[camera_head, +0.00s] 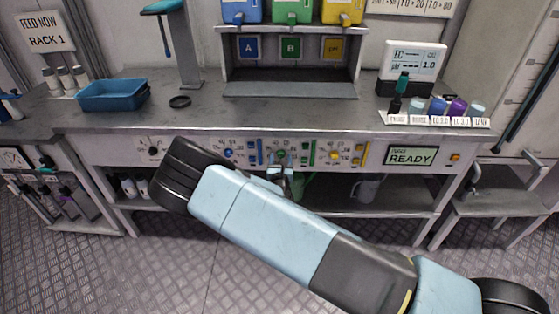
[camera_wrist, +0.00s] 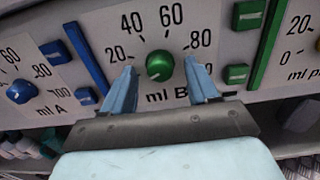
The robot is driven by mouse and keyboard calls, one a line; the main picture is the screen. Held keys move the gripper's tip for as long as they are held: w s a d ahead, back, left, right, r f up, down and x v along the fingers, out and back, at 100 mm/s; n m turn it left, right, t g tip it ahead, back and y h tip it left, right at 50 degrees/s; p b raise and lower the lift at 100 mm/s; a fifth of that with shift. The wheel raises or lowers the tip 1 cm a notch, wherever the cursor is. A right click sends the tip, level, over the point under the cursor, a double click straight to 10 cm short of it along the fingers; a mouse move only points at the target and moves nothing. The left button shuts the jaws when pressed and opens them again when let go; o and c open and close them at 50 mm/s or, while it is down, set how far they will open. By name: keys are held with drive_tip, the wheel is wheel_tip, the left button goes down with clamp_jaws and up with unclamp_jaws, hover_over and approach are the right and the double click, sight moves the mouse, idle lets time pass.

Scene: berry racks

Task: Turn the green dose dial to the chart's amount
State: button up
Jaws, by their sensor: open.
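The green dose dial (camera_wrist: 159,65) sits on the bench's front panel, with a printed scale showing 20, 40, 60 and 80 around it and "ml B" below. A pale mark on the dial faces the lower left. My gripper (camera_wrist: 162,85) is open, its two blue fingers on either side of and just below the dial, apart from it as far as I can tell. In the head view the green dial (camera_head: 280,155) is just above my gripper (camera_head: 281,172). The chart (camera_head: 425,8) at the top right is cut off, and its amounts are only partly readable.
A blue dial (camera_wrist: 20,91) is left of the green one, with blue slides and buttons between. A green slide (camera_wrist: 262,45) and green buttons are on the right. A yellow dial (camera_head: 333,155) and a READY display (camera_head: 411,156) are farther right. The bench edge overhangs the panel.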

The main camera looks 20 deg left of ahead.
drive_tip(key=shift+c, duration=0.4)
drive_tip(key=c, duration=0.9)
drive_tip(key=shift+s+a, duration=0.15)
drive_tip(key=shift+a, duration=0.15)
drive_tip(key=shift+c, duration=0.3)
drive_tip(key=shift+d, duration=0.25)
